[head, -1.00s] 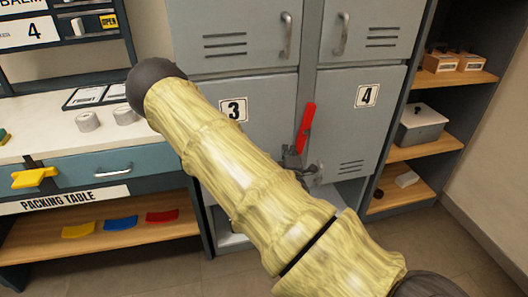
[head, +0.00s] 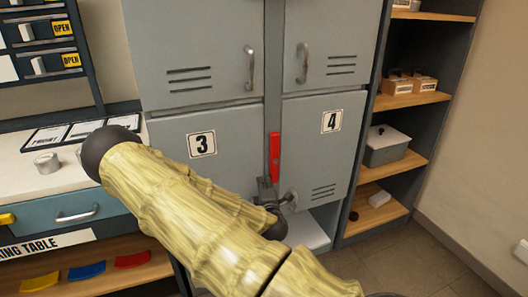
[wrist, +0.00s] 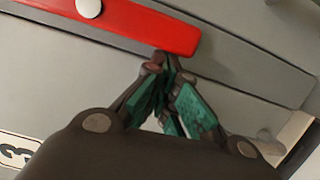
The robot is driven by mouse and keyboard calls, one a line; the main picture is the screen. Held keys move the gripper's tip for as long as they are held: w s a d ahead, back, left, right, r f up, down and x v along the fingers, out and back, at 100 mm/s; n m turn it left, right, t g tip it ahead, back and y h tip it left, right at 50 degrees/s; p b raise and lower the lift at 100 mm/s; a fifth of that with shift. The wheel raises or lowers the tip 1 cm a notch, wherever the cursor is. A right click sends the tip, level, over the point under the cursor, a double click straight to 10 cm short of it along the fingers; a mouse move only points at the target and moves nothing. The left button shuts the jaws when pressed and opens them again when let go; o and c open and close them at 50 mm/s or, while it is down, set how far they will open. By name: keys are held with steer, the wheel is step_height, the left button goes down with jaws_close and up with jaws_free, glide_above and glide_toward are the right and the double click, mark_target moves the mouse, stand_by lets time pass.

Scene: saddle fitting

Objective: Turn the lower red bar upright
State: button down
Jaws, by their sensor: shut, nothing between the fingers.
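One red bar (head: 275,156) stands upright on the grey post between locker doors 3 and 4, roughly in line with the post. It also shows in the wrist view (wrist: 130,22), with a pale round knob (wrist: 88,8) on it. My gripper (head: 266,186) is at the bar's lower end in the head view. In the wrist view my gripper (wrist: 163,62) is shut, with its green-padded fingertips close together at the bar's end. Nothing is between them, and I cannot tell whether they touch the bar. My arm hides part of door 3.
Locker door 3 (head: 227,150) and locker door 4 (head: 318,150) lie either side of the post. A handle (head: 290,198) on door 4 is close right of my gripper. Shelves (head: 400,167) stand right; a packing table (head: 50,185) stands left.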

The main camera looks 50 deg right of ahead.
steer(key=a, duration=0.2)
steer(key=w+a, duration=0.1)
steer(key=a, duration=0.1)
steer(key=shift+w+a, duration=0.1)
steer(key=shift+w, duration=0.1)
steer(key=v, duration=0.9)
steer(key=shift+p, duration=0.3)
steer(key=shift+s, duration=0.15)
